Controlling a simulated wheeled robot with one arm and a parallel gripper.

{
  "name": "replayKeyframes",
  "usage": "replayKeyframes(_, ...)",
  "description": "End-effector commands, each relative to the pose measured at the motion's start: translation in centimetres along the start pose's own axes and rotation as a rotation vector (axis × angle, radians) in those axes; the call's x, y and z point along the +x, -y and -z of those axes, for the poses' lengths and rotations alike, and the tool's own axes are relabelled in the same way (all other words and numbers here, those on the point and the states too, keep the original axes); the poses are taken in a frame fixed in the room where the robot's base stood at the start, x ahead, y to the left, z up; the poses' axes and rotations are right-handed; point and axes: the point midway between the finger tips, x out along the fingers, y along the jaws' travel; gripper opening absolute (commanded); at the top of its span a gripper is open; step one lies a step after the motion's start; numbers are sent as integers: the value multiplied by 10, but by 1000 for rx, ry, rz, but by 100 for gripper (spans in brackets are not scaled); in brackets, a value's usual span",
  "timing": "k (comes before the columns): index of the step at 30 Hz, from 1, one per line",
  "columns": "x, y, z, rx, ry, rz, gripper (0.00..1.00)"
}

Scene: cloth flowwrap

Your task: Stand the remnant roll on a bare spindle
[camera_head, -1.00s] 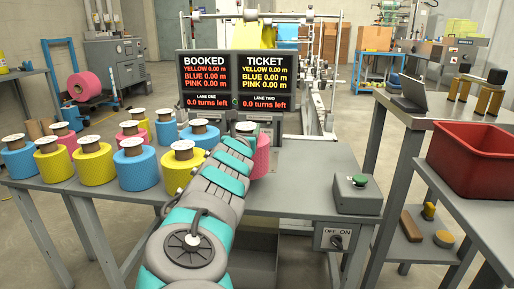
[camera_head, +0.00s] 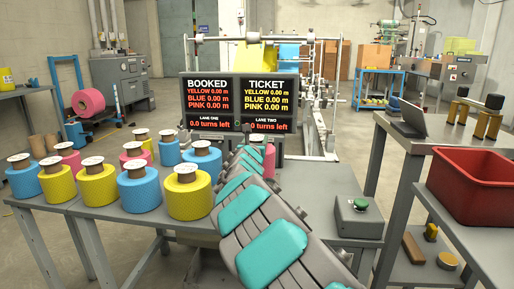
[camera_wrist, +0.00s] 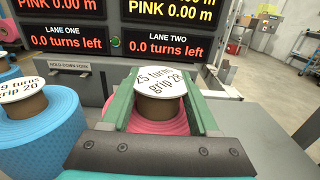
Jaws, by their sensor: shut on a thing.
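My gripper (camera_wrist: 162,105) has its green fingers on both sides of the brown core of a pink roll (camera_wrist: 158,125), just under its white cap, which reads 25 turns, grip 28. In the head view the pink roll (camera_head: 269,160) shows only as a strip beside my arm, in front of the display. I cannot tell whether its base touches anything. A blue roll (camera_wrist: 48,120) stands to the left in the wrist view, its cap partly cut off. No bare spindle is clearly visible.
Yellow rolls (camera_head: 188,197), blue rolls (camera_head: 139,192) and pink rolls stand close together on the left of the grey table. The display (camera_head: 238,102) stands behind. A button box (camera_head: 358,217) sits at the right. A red bin (camera_head: 478,185) is farther right.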

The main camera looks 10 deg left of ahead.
Motion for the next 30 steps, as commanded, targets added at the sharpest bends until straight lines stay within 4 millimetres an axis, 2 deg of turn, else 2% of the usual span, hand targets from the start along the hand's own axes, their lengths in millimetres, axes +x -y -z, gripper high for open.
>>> replayKeyframes(9,17,0,1,1,-1,0,0)
replayKeyframes(12,16,1,22,-4,-2,0,0)
replayKeyframes(16,16,1,35,-2,-1,1,0)
replayKeyframes(29,16,1,40,0,1,1,0)
replayKeyframes(30,16,0,39,0,0,0,65)
